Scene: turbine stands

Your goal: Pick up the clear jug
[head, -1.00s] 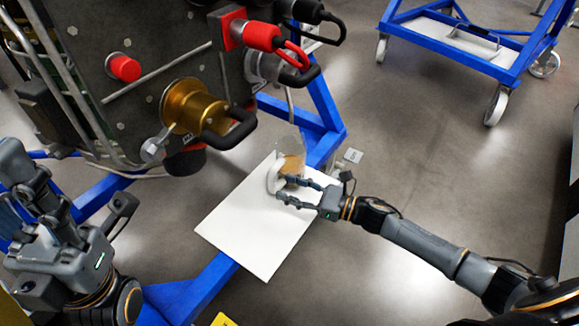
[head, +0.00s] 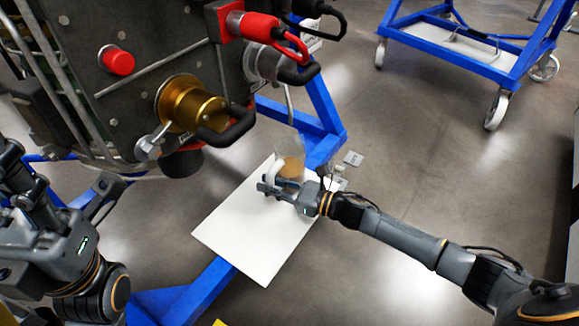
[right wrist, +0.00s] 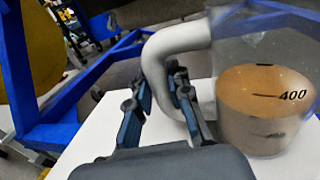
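The clear jug (head: 291,158) stands on a white board (head: 225,225), with brown contents low inside and a pale handle on its near side. In the right wrist view the jug (right wrist: 265,105) is at the right, with a "400" mark, and its thick white handle (right wrist: 178,45) curves down toward my fingers. My right gripper (head: 268,186) is at the handle. Its two fingers (right wrist: 158,85) are apart, with the handle's lower part between or just beyond them; contact is unclear. My left gripper (head: 35,195) is at the left edge, away from the jug, its fingertips unclear.
The dark turbine unit (head: 130,85), with red and gold fittings, overhangs the board at the upper left. Blue stand beams (head: 325,115) run behind and under the board. A small grey tag (head: 353,158) lies right of the jug. A blue wheeled cart (head: 460,45) stands at the upper right.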

